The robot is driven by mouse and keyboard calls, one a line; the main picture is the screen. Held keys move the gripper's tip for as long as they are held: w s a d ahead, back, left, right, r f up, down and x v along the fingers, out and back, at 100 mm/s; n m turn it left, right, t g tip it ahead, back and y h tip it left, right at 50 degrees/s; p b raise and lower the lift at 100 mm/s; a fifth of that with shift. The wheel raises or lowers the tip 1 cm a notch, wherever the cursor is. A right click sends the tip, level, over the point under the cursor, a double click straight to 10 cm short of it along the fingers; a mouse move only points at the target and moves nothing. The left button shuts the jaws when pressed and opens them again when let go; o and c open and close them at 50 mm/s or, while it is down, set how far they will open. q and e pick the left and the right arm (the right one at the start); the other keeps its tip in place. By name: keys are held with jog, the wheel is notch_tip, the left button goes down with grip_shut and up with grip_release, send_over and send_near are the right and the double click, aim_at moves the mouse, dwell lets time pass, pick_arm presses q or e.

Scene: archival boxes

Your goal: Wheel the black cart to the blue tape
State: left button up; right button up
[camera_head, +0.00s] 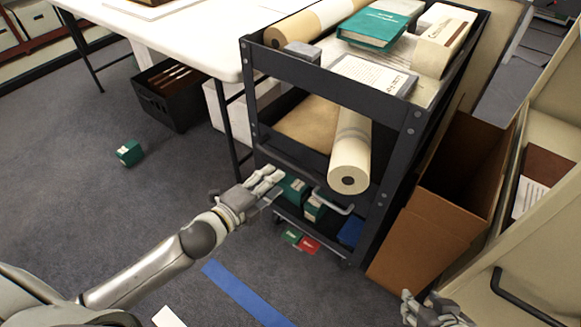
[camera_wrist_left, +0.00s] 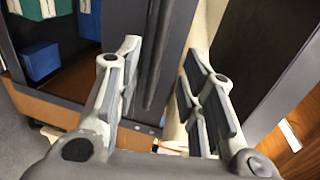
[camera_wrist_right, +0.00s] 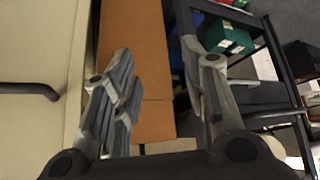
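The black cart (camera_head: 395,120) stands beside the white table, loaded with rolls, books and boxes. A pale handle (camera_head: 340,208) sticks out low on its near side. The blue tape (camera_head: 245,294) is a strip on the carpet, in front of the cart and apart from it. My left gripper (camera_head: 267,186) is open at the cart's lower left, left of the handle. In the left wrist view its fingers (camera_wrist_left: 160,82) are spread, with a dark upright bar beyond them; contact cannot be told. My right gripper (camera_head: 430,306) is open and empty, low at right, facing a brown box (camera_wrist_right: 150,75).
An open brown box (camera_head: 420,225) and beige shelving (camera_head: 535,270) crowd the cart's right side. The white table (camera_head: 180,40) with a black crate (camera_head: 172,105) stands left. A green box (camera_head: 130,152) and red card (camera_head: 309,246) lie on the floor. Carpet at left is mostly clear.

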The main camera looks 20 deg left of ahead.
aim_at(291, 164)
pick_arm(q)
jog(key=b+x, duration=0.1)
jog(key=x, duration=0.7)
jog(key=shift+b, duration=0.35)
jog(key=shift+w+d+f, duration=0.1)
jog(key=shift+w+d, duration=0.05)
jog(key=shift+w, duration=0.3)
pick_arm(e)
jog(key=w+a+r+t+y, duration=0.1)
jog(key=w+a+r+t, duration=0.1)
jog(key=w+r+t, duration=0.3)
jog(key=shift+w+a+r, duration=0.4)
jog(key=shift+w+r, duration=0.15)
jog(key=shift+w, duration=0.65)
pick_arm(q)
jog(key=shift+c, duration=0.3)
grip_shut()
